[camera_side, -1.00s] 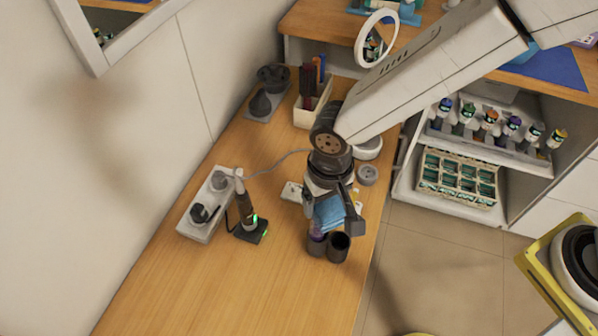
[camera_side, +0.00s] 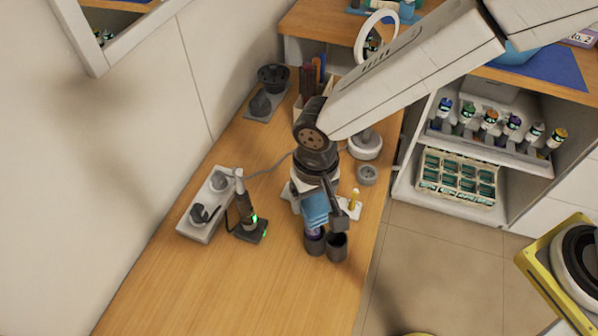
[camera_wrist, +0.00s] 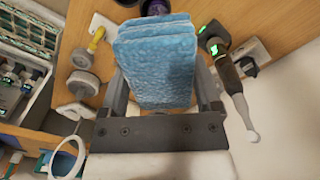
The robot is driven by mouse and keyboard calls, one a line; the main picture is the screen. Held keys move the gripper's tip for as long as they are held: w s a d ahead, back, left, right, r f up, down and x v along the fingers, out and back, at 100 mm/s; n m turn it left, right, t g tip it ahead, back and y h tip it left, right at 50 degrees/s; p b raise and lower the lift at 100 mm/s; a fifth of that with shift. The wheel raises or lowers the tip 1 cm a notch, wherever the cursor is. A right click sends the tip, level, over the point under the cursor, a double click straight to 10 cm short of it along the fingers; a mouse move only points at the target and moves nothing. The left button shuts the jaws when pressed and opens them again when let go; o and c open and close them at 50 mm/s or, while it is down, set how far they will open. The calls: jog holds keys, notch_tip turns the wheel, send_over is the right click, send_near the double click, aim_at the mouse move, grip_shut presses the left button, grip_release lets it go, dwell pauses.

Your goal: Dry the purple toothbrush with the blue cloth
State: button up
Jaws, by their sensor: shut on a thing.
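My gripper (camera_side: 326,199) is shut on the folded blue cloth (camera_side: 313,211). The cloth also shows between my fingers in the wrist view (camera_wrist: 157,62). It hangs just above two dark cups near the table's right edge. A small purple part, apparently of the purple toothbrush (camera_side: 315,232), shows at the left cup (camera_side: 314,246), directly below the cloth. Most of it is hidden. In the wrist view only a dark purple bit (camera_wrist: 155,7) shows beyond the cloth. I cannot tell whether cloth and toothbrush touch.
The right cup (camera_side: 337,248) stands beside the left one. A dark electric toothbrush (camera_side: 245,208) stands on a green-lit charger, beside a power strip (camera_side: 203,213). A yellow-handled item (camera_side: 353,199) lies behind my gripper. The front table (camera_side: 220,290) is clear.

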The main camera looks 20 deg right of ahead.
jog(key=shift+s+d, duration=0.5)
jog(key=shift+s+d+r, duration=0.1)
jog(key=shift+s+d, duration=0.25)
jog(key=shift+d, duration=0.05)
jog(key=shift+w+a, duration=0.1)
jog(key=shift+w+a, duration=0.35)
jog(key=shift+a, duration=0.1)
jog(key=shift+w+a+f, duration=0.3)
jog(key=shift+w, duration=0.1)
jog(key=shift+s, duration=0.1)
jog(key=shift+s+d, duration=0.4)
jog(key=shift+d, duration=0.05)
